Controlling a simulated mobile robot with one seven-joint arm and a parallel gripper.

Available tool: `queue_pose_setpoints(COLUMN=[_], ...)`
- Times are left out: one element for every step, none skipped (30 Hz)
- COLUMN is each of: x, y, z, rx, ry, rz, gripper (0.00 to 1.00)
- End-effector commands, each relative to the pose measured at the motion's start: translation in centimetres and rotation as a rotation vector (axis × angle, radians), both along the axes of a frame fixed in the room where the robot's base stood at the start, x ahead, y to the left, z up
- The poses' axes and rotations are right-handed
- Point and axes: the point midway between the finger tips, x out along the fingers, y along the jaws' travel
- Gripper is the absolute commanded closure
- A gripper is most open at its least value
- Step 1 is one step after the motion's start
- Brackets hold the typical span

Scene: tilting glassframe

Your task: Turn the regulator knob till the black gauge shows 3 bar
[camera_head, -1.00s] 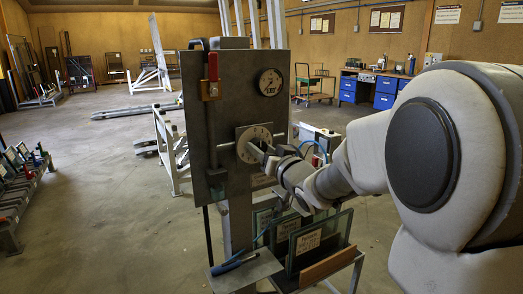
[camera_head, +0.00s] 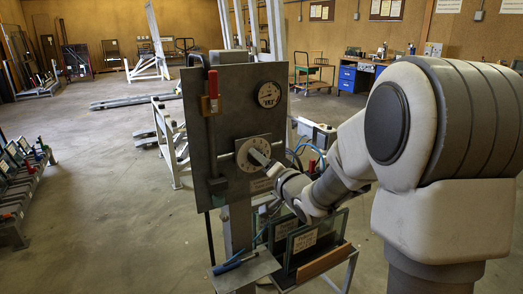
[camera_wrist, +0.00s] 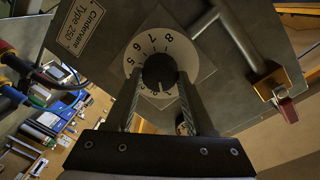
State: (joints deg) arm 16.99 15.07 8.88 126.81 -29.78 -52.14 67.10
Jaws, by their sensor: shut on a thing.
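The gauge (camera_head: 268,94), round with a dark rim, sits at the upper right of the grey upright panel in the head view; its needle is too small to read. Below it is the regulator's pale numbered dial (camera_head: 243,152). In the wrist view the black knob (camera_wrist: 159,72) stands at the middle of this dial (camera_wrist: 138,54). My gripper (camera_wrist: 160,80) has one finger on each side of the knob and is shut on it. In the head view my gripper (camera_head: 262,160) reaches the dial from the right and hides most of the knob.
A red-handled lever (camera_head: 213,90) is on the panel's left; it also shows in the wrist view (camera_wrist: 286,108). Glass panes (camera_head: 318,238) stand in a rack below the dial. A tray (camera_head: 243,272) with a blue-handled tool juts out in front.

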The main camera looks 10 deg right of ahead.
Motion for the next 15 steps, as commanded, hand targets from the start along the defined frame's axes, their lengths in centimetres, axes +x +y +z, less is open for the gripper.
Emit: queue_pose_setpoints(x=[0.02,0.03,0.03,0.03,0.03,0.05,0.04,0.05,0.06,0.06,0.06,0.07,0.07,0.07,0.07], y=[-0.07,-0.10,-0.14,-0.14,-0.12,-0.13,-0.15,-0.18,-0.18,-0.16,-0.18,-0.22,-0.21,-0.19,-0.22], z=[0.55,0.52,0.50,0.53,0.53,0.52,0.52,0.53,0.52,0.52,0.55,0.54,0.51,0.52,0.53], rx=[0.045,0.071,0.107,0.135,0.163,0.199,0.226,0.252,0.290,0.316,0.343,0.379,0.407,0.434,0.468], ry=[0.015,0.024,0.037,0.046,0.054,0.065,0.074,0.083,0.095,0.103,0.111,0.123,0.132,0.141,0.152], rz=[-0.001,-0.001,-0.002,-0.002,-0.002,-0.002,-0.002,-0.003,-0.002,-0.002,-0.001,-0.002,-0.002,-0.002,-0.002], gripper=[1.00,1.00,1.00,1.00,1.00,1.00,1.00,1.00,1.00,1.00,1.00,1.00,1.00,1.00,1.00])
